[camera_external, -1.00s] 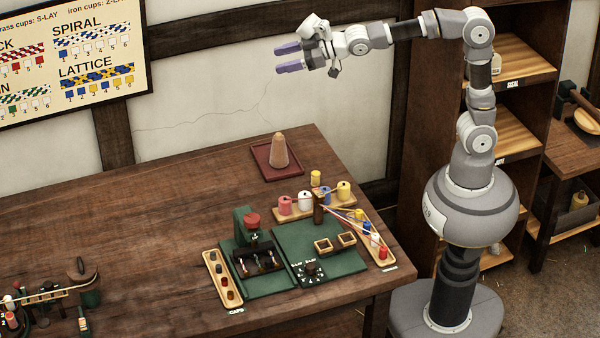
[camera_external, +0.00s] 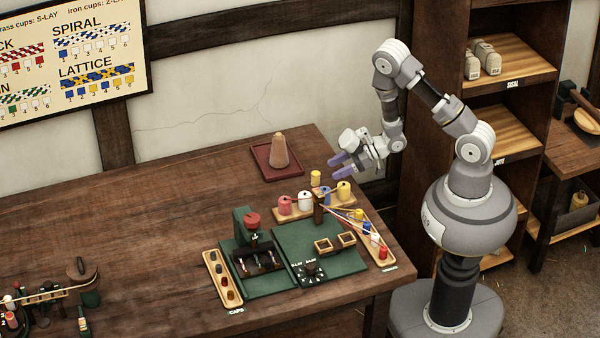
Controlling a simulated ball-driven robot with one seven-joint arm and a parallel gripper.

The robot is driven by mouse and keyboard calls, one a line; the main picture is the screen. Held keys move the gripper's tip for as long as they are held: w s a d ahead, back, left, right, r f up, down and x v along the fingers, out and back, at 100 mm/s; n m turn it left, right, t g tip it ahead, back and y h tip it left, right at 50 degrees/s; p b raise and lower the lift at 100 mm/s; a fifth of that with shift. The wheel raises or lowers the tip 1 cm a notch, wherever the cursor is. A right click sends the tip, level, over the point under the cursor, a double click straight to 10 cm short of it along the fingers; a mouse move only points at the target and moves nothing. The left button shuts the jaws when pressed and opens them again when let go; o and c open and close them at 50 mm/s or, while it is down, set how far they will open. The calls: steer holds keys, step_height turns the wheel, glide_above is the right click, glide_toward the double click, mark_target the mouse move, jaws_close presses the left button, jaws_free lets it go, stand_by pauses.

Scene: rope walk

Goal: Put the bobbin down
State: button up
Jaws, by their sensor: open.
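A yellow bobbin (camera_external: 316,177) stands upright on the table, apart, just behind the wooden bobbin rack (camera_external: 290,215). On the rack stand a pink bobbin (camera_external: 285,205), a white bobbin (camera_external: 305,201), a blue bobbin (camera_external: 325,195) and another yellow bobbin (camera_external: 344,191). My gripper (camera_external: 335,167) is open, its purple fingers pointing left, with nothing seen between them. In the picture it is just above and to the right of the lone yellow bobbin. Its exact height over the table is hard to tell.
A tan cone stands on a dark red tray (camera_external: 262,168) at the back. A green board (camera_external: 290,240) with a small machine (camera_external: 252,222), square wooden frames and a post (camera_external: 319,208) with strands lies in front. A caps tray (camera_external: 221,279) is at its left. The table's left middle is clear.

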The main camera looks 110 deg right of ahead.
mark_target(318, 173)
steer(key=b+x, duration=0.1)
steer(key=x, duration=0.1)
steer(key=r+x, duration=0.1)
steer(key=x, duration=0.2)
steer(key=shift+w+d+f+b, duration=0.15)
steer(key=shift+w+d+b, duration=0.1)
steer(key=shift+w+b, duration=0.2)
jaws_close()
